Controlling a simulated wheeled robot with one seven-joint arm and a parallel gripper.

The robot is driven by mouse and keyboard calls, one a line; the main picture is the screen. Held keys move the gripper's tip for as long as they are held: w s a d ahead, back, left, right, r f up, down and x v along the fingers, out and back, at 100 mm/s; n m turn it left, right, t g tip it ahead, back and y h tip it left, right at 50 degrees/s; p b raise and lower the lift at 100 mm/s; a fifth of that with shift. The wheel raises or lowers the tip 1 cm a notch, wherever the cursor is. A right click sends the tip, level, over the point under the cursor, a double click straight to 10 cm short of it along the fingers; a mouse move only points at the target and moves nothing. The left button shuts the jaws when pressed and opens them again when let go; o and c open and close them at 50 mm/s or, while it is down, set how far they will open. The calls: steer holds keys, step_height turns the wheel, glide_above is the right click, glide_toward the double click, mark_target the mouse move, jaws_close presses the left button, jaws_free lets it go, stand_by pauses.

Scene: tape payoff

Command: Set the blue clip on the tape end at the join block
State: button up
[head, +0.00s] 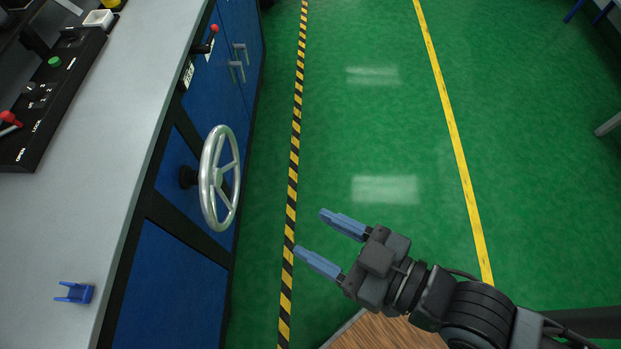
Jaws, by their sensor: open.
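The blue clip (75,293) lies on the grey bench top at the lower left of the head view, near the bench's front edge. It is small, with two prongs pointing left. My gripper (319,238) is in the lower middle, over the green floor and right of the bench. Its two blue fingers point up and left, spread apart with nothing between them. It is well apart from the clip. I cannot make out the tape end or the join block in this view.
The grey bench top (93,190) has blue cabinets below. A silver handwheel (219,178) sticks out from its front, between bench and gripper. A black control panel (52,98) with levers sits at the upper left. The green floor (375,130) is clear.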

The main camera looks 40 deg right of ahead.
steer(key=s+d+r+m+h, duration=0.3)
steer(key=s+d+r, duration=0.3)
steer(key=s+d, duration=0.3)
steer(key=shift+s+d+r+h, duration=0.35)
steer(key=shift+s+h, duration=0.55)
steer(key=shift+s, duration=0.35)
